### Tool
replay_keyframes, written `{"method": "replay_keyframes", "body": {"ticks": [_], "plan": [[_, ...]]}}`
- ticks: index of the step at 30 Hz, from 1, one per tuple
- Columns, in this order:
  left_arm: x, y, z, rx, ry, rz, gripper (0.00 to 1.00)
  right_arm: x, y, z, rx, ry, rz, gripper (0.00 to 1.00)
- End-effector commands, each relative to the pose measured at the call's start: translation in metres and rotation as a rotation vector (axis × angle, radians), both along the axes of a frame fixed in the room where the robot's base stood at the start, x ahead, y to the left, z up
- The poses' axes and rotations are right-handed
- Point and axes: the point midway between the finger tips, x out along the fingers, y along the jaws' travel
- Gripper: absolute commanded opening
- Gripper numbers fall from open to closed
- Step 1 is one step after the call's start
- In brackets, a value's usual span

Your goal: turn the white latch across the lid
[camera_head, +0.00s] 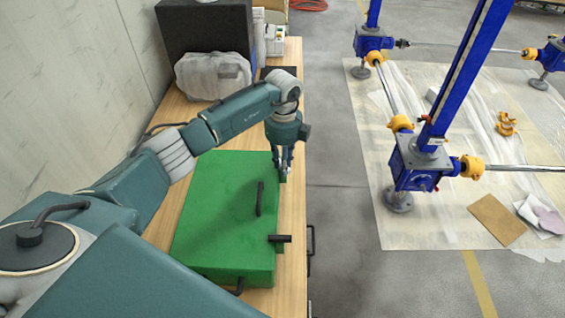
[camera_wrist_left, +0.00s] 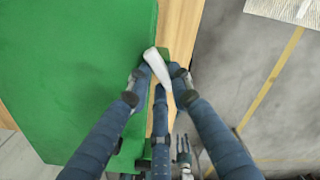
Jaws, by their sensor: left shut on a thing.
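A green case with its lid down (camera_head: 210,215) lies on the wooden bench. A white latch (camera_wrist_left: 158,68) shows in the left wrist view at the case's right edge, lying at a slant between my left gripper's fingers. My left gripper (camera_head: 284,168) points down at the far right edge of the case and is shut on the latch; in the head view its fingers mostly hide the latch. The left wrist view shows the fingertips (camera_wrist_left: 157,76) on both sides of it. A black latch (camera_head: 281,238) sits at the near right edge.
A black handle (camera_head: 261,199) stands on the lid. The wooden bench (camera_head: 291,205) has a narrow bare strip right of the case. A wrapped grey bundle (camera_head: 212,76) and a black box (camera_head: 205,30) stand at the back. Blue screw jacks (camera_head: 419,165) stand on the floor sheet at right.

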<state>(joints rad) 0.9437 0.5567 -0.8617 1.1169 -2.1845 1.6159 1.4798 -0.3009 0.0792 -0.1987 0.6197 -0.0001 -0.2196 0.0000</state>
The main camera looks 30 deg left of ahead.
Motion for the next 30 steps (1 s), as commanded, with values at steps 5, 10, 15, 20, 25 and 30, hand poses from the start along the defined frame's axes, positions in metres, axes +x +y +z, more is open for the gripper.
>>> {"method": "replay_keyframes", "body": {"ticks": [5,10,15,20,25,30], "plan": [[0.002,-0.001,0.002,-0.001,-0.004,0.167,0.00,0.001,0.002,0.003,0.002,-0.002,-0.001,0.40],[0.003,-0.002,0.003,0.001,-0.004,0.329,0.00,0.001,0.002,0.005,0.002,-0.002,0.000,0.40],[0.004,-0.003,0.003,0.001,-0.004,0.487,0.00,0.001,0.002,0.009,0.002,-0.002,0.000,0.40],[0.005,-0.003,0.003,0.000,-0.005,0.624,0.00,0.001,0.002,0.012,0.002,-0.002,0.001,0.40],[0.006,-0.004,0.003,0.000,-0.006,0.743,0.00,0.001,0.002,0.015,0.001,-0.002,0.001,0.40],[0.007,-0.004,0.003,0.000,-0.006,0.826,0.00,0.001,0.000,0.017,0.000,-0.001,0.002,0.40]]}}
